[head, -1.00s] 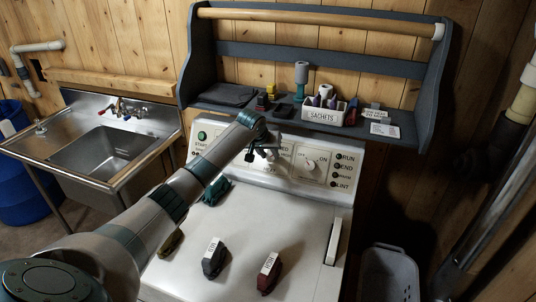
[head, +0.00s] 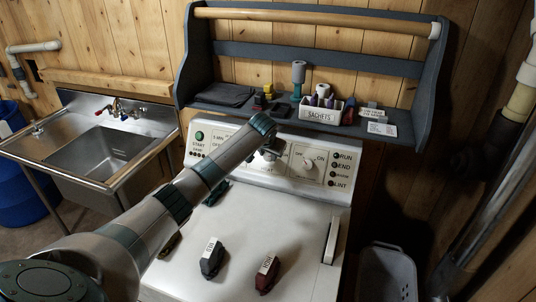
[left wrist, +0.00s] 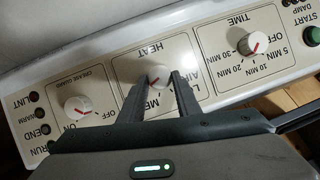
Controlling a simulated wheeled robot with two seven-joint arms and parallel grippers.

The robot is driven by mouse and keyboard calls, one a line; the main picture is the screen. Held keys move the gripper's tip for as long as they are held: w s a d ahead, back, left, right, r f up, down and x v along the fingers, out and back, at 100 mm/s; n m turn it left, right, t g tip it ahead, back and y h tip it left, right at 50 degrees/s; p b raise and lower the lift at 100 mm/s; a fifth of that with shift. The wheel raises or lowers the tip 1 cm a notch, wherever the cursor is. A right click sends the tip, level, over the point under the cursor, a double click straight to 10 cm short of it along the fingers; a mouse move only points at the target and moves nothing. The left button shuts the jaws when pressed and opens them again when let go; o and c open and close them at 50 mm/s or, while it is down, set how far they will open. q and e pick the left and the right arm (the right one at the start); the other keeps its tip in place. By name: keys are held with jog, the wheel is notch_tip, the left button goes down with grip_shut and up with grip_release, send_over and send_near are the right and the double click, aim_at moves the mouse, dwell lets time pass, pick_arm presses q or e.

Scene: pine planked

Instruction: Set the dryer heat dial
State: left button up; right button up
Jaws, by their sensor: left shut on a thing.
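The dryer's control panel (head: 318,165) rises at the back of the white dryer. In the left wrist view it appears upside down, with the HEAT dial (left wrist: 158,76) in the middle section. My left gripper (left wrist: 160,85) has one finger on each side of this white dial and is shut on it. A short red mark on the dial points toward the lower left of that view; the fingers hide part of the scale, with MED and AIR partly readable. In the head view my left gripper (head: 268,153) is at the panel and mostly covers the dial. My right gripper is not in view.
The TIME dial (left wrist: 253,44) and CREASE GUARD dial (left wrist: 77,107) flank the HEAT section. Labelled dark and red clips (head: 213,259) (head: 267,273) lie on the dryer top. A shelf (head: 390,140) with a sachet box (head: 325,112) overhangs the panel. A sink (head: 105,150) stands left.

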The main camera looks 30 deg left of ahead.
pick_arm(q)
jog(key=o, duration=1.1)
jog(key=shift+f, duration=0.1)
jog(key=shift+c, duration=0.2)
jog(key=shift+b+v, duration=0.5)
jog(key=shift+v, duration=0.5)
jog(key=b+v, duration=0.5)
jog(key=v, duration=1)
jog(key=shift+s, duration=0.15)
jog(key=shift+d, duration=0.1)
